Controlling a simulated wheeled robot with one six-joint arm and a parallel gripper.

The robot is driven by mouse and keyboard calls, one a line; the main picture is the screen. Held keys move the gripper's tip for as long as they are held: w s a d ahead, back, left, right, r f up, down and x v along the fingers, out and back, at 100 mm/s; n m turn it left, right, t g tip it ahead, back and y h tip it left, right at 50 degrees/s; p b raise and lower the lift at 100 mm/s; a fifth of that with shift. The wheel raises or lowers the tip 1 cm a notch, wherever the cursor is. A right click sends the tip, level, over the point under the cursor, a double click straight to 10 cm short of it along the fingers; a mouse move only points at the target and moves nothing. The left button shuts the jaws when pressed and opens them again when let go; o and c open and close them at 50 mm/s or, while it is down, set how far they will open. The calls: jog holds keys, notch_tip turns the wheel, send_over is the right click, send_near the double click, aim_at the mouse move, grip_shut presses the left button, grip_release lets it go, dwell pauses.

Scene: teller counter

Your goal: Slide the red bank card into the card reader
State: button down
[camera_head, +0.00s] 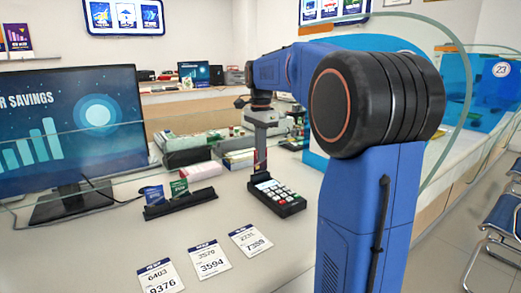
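The card reader (278,196) is a dark terminal with a keypad and a small light screen, lying on the counter right of the picture's middle. My gripper (261,168) points down at the far end of the reader, just above or touching it; I cannot tell which. Its fingers are small and dark here, and their opening cannot be made out. I cannot make out a red bank card; it may be hidden at the fingers. A black card holder (182,205) left of the reader holds a blue card (153,195) and a green card (179,188).
Three paper number slips lie in front, one of them at the middle (209,260). A monitor (70,130) stands at the left. Trays and stacks of paper (186,150) lie behind the holder. A glass screen rises at the right. Bare counter shows between the holder and the slips.

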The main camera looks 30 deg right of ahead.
jog(key=shift+f, duration=1.4)
jog(key=c, duration=2)
grip_release()
jog(key=shift+r, duration=3.4)
jog(key=shift+s, duration=0.1)
